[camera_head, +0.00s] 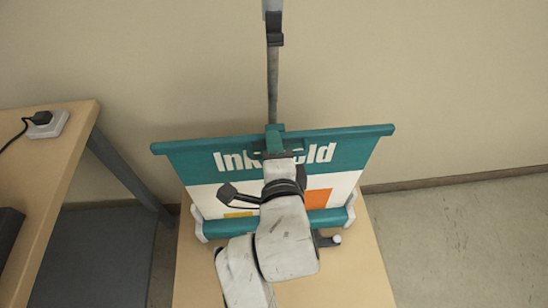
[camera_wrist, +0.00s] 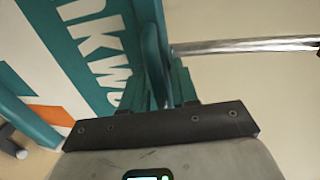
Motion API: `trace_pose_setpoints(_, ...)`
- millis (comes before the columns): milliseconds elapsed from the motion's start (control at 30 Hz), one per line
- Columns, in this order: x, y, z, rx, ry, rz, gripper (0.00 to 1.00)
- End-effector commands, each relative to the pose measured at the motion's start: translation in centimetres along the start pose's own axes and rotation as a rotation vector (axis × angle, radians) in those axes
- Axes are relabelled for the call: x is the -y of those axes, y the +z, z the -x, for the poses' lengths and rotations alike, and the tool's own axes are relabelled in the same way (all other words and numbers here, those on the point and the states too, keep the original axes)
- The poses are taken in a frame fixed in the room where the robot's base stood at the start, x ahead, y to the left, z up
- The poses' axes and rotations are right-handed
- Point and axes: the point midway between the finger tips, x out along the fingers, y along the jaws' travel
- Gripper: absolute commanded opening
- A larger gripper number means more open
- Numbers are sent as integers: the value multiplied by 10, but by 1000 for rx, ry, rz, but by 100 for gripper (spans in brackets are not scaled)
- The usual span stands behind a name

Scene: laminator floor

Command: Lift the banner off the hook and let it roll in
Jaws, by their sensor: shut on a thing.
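The teal, white and orange banner (camera_head: 355,152) stands up from its teal base (camera_head: 331,218), which has pale end caps. Only a short length of it shows. Its teal top rail (camera_head: 186,146) is far below the dark hook (camera_head: 275,40) at the top of the pole (camera_head: 272,85), and apart from it. My gripper (camera_head: 275,140) is shut on the top rail near its middle. In the wrist view, my gripper (camera_wrist: 158,82) has the rail between its fingers, with the lettered banner (camera_wrist: 90,45) at left and the pole (camera_wrist: 245,45) at right. My arm hides part of the banner and base.
The base stands on a wooden table (camera_head: 350,270). A second wooden table (camera_head: 60,150) with a white socket box (camera_head: 48,124) and black cable is at left. A plain wall is behind, and open floor (camera_head: 460,240) is at right.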

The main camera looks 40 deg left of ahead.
Motion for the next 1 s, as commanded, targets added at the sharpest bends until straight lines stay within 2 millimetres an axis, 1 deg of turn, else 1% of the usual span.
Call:
trace_pose_setpoints(33, 38, -1, 7, -1, -20, -2, 0)
trace_pose_setpoints(67, 47, -1, 9, -1, -19, -2, 0)
trace_pose_setpoints(100, 61, -1, 12, -2, -21, -2, 0)
trace_pose_setpoints(300, 124, -1, 26, -2, -21, -1, 0)
trace_pose_setpoints(400, 152, -1, 32, -1, -22, -2, 0)
trace_pose_setpoints(500, 175, -1, 37, -1, -21, -2, 0)
trace_pose_setpoints(600, 194, -1, 41, -2, -20, -2, 0)
trace_pose_setpoints(700, 208, -1, 44, -2, -20, -2, 0)
trace_pose_setpoints(833, 218, -2, 46, -3, -18, -2, 0)
trace_pose_setpoints(1000, 224, -2, 48, -3, -17, -2, 0)
